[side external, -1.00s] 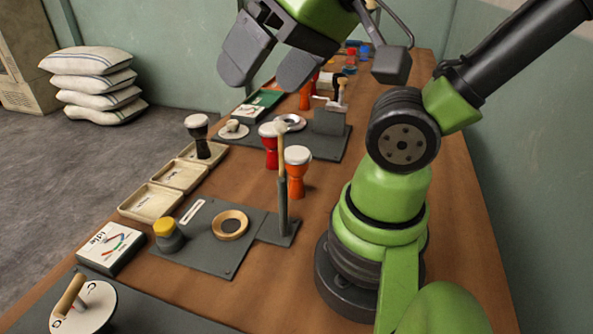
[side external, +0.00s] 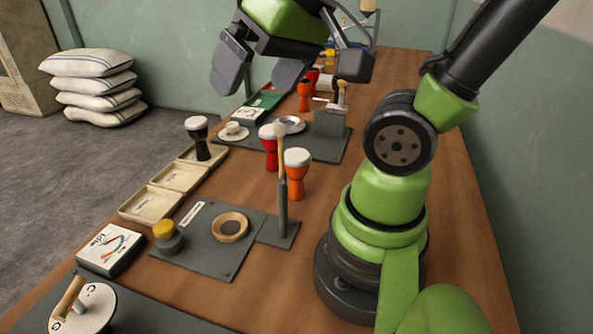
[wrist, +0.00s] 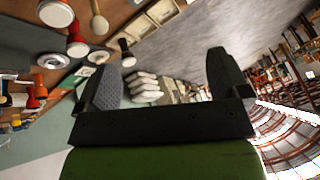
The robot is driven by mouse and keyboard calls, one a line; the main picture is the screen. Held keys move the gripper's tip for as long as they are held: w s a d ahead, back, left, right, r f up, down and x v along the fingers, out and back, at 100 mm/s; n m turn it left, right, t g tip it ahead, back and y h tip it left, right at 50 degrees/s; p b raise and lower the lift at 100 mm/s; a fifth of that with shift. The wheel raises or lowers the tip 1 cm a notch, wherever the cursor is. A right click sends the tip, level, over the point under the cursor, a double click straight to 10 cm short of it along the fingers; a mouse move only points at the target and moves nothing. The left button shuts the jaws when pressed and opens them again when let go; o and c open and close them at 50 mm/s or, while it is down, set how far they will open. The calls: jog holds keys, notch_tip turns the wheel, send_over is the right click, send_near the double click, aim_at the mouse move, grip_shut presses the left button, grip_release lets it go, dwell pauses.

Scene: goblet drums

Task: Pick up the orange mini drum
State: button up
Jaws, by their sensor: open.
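An orange mini drum (side external: 296,188) with a white head stands upright on the wooden table, just right of the upright mallet in the side view. A second orange drum (side external: 304,96) stands farther back, so which one the task names cannot be told. The nearer orange drum also seems to show at the top left of the wrist view, partly cut off. My gripper (side external: 257,82) is open and empty, raised above the far half of the table. Its two fingers spread wide in the wrist view (wrist: 164,75), with no drum between them.
A red drum (side external: 269,154) stands close to the nearer orange drum, and the mallet (side external: 281,170) rises in front. A black drum (side external: 200,138) stands in one of the trays (side external: 150,205) at left. Bare table lies right of the orange drum.

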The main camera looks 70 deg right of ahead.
jog(key=w+d+f+g+h, duration=0.1)
jog(key=w+d+f+g, duration=0.1)
jog(key=w+d+f, duration=0.3)
jog(key=m+g, duration=0.2)
jog(key=g, duration=0.2)
send_over(297, 154)
notch_tip(297, 154, down, 10)
jog(key=shift+r, duration=0.25)
notch_tip(297, 154, down, 4)
jog(key=shift+f, duration=3)
jog(key=shift+w, duration=0.1)
jog(key=shift+c, duration=0.4)
jog(key=c, duration=0.9)
